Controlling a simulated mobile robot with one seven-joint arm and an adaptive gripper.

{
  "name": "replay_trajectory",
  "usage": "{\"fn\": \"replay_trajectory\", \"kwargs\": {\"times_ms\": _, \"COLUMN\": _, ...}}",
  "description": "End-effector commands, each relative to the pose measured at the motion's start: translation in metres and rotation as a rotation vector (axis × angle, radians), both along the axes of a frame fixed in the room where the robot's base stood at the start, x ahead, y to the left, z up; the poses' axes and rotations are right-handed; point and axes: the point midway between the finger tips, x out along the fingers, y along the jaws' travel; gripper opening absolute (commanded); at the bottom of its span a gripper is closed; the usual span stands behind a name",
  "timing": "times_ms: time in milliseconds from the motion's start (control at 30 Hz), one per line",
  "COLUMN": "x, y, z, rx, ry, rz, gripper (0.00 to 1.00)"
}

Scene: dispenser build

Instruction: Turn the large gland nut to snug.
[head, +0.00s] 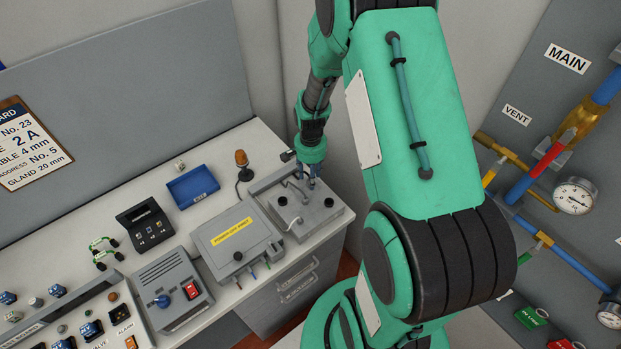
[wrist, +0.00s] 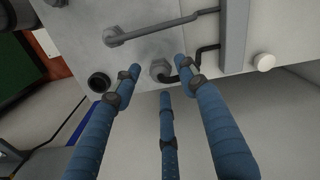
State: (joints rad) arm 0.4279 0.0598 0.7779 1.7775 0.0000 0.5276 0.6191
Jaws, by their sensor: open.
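Two hex nuts show on the grey box face in the wrist view. One hex nut (wrist: 160,70) has a black cable curving out of it to the right. The other hex nut (wrist: 113,36) has a grey rod running right from it. They look similar in size, and I cannot tell which is the large gland nut. My gripper (wrist: 159,77) is open, its three blue fingers spread around the cabled nut, with no clear grip on it. In the head view my gripper (head: 311,181) is at the grey box (head: 325,212), and its nuts are hard to make out.
A black round fitting (wrist: 98,82) and a pale knob (wrist: 263,62) flank the nuts. Beside the box are an amber beacon (head: 241,158), a grey case with a yellow label (head: 231,235) and a blue tray (head: 192,187). A pipe panel stands at right.

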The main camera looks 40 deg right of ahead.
Motion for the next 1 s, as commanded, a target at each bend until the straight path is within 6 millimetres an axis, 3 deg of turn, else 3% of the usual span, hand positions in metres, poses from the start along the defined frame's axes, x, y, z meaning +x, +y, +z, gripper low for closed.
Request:
{"fn": "replay_trajectory", "kwargs": {"times_ms": 600, "x": 0.001, "y": 0.0, "z": 0.091, "rx": 0.0, "ry": -0.001, "rz": 0.0, "gripper": 0.42}}
{"fn": "replay_trajectory", "kwargs": {"times_ms": 1000, "x": 0.0, "y": 0.0, "z": 0.104, "rx": 0.0, "ry": -0.001, "rz": 0.0, "gripper": 0.42}}
